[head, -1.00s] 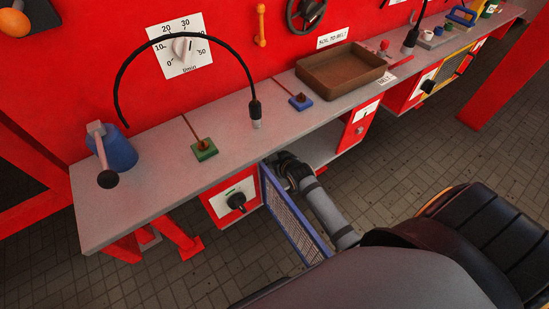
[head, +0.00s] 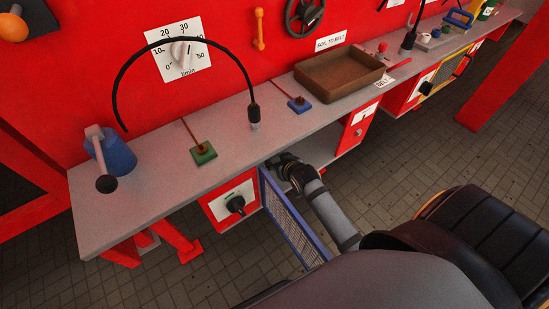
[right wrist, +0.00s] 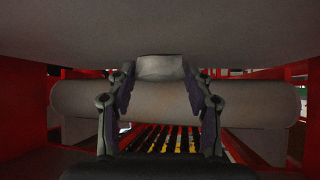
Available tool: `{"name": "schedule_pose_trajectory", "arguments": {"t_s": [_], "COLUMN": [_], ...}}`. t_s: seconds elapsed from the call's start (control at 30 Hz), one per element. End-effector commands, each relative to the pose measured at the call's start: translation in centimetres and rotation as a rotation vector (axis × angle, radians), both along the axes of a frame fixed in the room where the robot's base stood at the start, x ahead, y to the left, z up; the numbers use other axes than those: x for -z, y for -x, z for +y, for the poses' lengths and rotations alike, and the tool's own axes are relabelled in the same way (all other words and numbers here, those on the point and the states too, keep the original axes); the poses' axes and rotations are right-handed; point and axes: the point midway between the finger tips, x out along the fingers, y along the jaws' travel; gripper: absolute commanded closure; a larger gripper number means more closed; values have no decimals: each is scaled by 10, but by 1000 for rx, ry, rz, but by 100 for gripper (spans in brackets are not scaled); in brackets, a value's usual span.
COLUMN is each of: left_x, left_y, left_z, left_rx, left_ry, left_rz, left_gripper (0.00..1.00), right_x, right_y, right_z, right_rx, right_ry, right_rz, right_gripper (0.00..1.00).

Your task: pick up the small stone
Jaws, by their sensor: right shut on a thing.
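In the right wrist view, a small pale grey block-like piece (right wrist: 160,68), which I take for the small stone, sits between the fingertips of my right gripper (right wrist: 160,88). The fingers press on its two sides, in front of a wide grey roller (right wrist: 70,97). The stone's top meets the grey surface at the top of the view, and I cannot tell whether they touch. In the head view, my right gripper (head: 277,161) reaches under the grey worktop beside a blue-framed mesh panel (head: 290,222). Its fingertips and the stone are hidden there. My left gripper is not in view.
The grey worktop (head: 150,200) overhangs my right gripper. Red walls (right wrist: 25,110) flank the space, and dark slats (right wrist: 165,138) lie below the roller.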

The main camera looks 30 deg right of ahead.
Motion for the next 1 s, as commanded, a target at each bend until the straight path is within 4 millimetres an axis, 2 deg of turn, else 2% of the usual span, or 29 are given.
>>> {"name": "schedule_pose_trajectory", "arguments": {"t_s": [0.3, 0.5, 0.7, 1.0], "left_x": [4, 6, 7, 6], "left_y": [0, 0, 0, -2], "left_z": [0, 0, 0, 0], "left_rx": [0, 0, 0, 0], "left_ry": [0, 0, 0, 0], "left_rz": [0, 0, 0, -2], "left_gripper": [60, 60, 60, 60], "right_x": [0, -1, -2, -3], "right_y": [90, 135, 154, 157], "right_z": [5, 8, 9, 9], "right_rx": [-1, -1, -1, -1], "right_ry": [0, 0, 0, 0], "right_rz": [0, -2, -5, -6], "right_gripper": [82, 82, 82, 82]}}
